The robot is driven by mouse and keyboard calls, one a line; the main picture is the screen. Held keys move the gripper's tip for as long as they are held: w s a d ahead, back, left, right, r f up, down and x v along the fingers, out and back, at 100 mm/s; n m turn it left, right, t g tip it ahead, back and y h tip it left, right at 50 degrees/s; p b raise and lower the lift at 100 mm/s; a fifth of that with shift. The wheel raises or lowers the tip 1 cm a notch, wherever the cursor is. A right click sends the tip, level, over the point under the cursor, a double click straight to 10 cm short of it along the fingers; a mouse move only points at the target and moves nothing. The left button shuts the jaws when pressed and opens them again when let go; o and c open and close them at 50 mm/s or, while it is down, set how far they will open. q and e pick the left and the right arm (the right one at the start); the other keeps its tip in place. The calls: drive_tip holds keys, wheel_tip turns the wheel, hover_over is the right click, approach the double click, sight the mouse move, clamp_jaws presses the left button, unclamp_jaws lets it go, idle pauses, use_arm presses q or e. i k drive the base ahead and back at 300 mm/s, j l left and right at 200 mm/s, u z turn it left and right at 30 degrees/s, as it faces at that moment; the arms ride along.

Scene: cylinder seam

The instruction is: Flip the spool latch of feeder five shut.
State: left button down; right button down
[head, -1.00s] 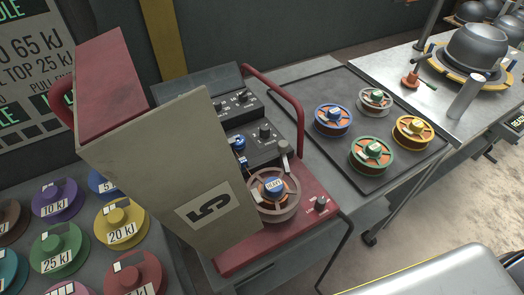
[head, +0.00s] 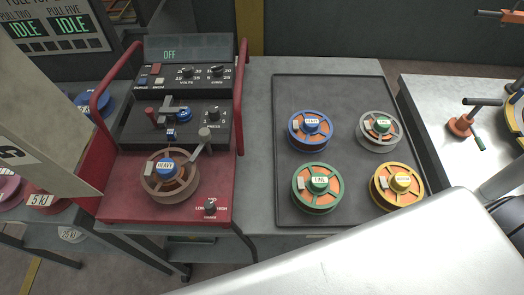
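Feeder five is the red wire feeder (head: 125,205) at the left of the head view, its beige cover with the 5 swung open at the far left (head: 35,110). A brown-rimmed spool with a blue hub labelled HEAVY (head: 170,174) sits on its front deck. The spool latch appears to be the grey lever (head: 200,150) at the spool's upper right. It slants from a round knob down toward the spool rim; whether it touches the spool I cannot tell. Neither of my grippers shows clearly in the head view.
A dark tray (head: 345,218) right of the feeder holds a blue spool (head: 310,130), a grey spool (head: 379,130), a green spool (head: 318,187) and a yellow spool (head: 397,186). A large pale smooth surface (head: 370,255) fills the lower right. A metal table (head: 440,100) stands at right.

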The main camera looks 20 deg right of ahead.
sight(205, 133)
drive_tip(key=k+l, duration=0.1)
drive_tip(key=l, duration=0.35)
drive_tip(key=k+l, duration=0.15)
drive_tip(key=l, duration=0.25)
drive_tip(key=k+l, duration=0.1)
drive_tip(key=l, duration=0.35)
drive_tip(key=k+l, duration=0.1)
drive_tip(key=l, duration=0.3)
